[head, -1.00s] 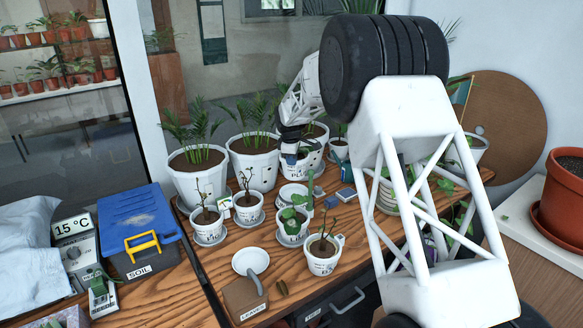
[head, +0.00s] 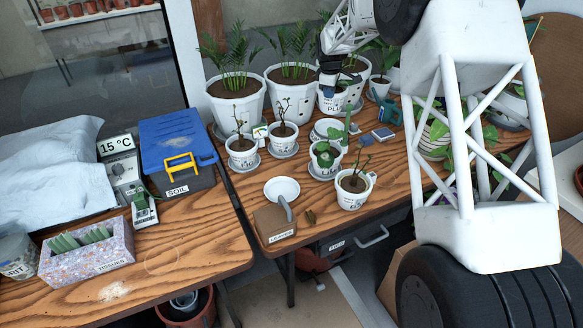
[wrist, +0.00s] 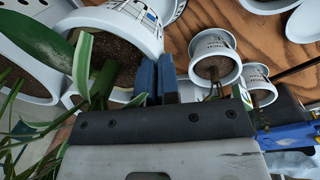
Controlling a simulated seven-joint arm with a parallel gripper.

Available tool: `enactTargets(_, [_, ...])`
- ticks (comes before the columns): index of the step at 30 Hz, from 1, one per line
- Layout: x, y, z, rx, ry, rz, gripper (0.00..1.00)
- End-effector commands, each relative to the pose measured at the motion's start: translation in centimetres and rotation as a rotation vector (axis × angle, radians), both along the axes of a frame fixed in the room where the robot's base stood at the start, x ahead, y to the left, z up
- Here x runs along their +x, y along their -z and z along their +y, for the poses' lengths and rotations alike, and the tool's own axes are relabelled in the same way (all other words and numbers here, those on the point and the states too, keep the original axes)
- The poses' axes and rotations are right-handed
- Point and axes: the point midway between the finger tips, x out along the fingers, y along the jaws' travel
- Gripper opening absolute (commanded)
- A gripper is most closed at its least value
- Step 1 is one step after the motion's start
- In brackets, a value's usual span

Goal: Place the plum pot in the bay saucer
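The plum pot (head: 338,101) is a large white pot with a dark label, at the back of the wooden table in the head view. In the wrist view its soil and rim (wrist: 110,12) show close up. My gripper (head: 328,88) reaches down to the pot's near rim. In the wrist view its blue fingers (wrist: 158,78) are almost together, one on each side of the rim, and look shut on it. No saucer label reads as bay. An empty white saucer (head: 283,181) lies at the table's front left.
Two large palm pots (head: 234,104) (head: 290,97) stand left of the plum pot. Several small seedling pots (head: 242,158) on saucers fill the middle. A brown leaves box (head: 272,224) stands at the front edge. A blue-lidded soil box (head: 178,145) is on the left table.

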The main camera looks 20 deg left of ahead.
Motion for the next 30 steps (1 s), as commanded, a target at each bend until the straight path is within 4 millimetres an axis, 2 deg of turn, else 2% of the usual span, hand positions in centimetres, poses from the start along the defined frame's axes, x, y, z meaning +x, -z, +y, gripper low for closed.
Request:
enactTargets(5, [-2.3, 0.1, 1.2, -0.001, -0.001, -0.001, 0.00])
enactTargets(11, [-7.0, 0.4, 3.3, -0.003, -0.001, -0.002, 0.00])
enactTargets(21, [-17.9, 1.5, 6.4, -0.004, 0.000, -0.007, 0.00])
enactTargets(30, [-27.7, 2.8, 7.7, -0.003, -0.002, -0.009, 0.00])
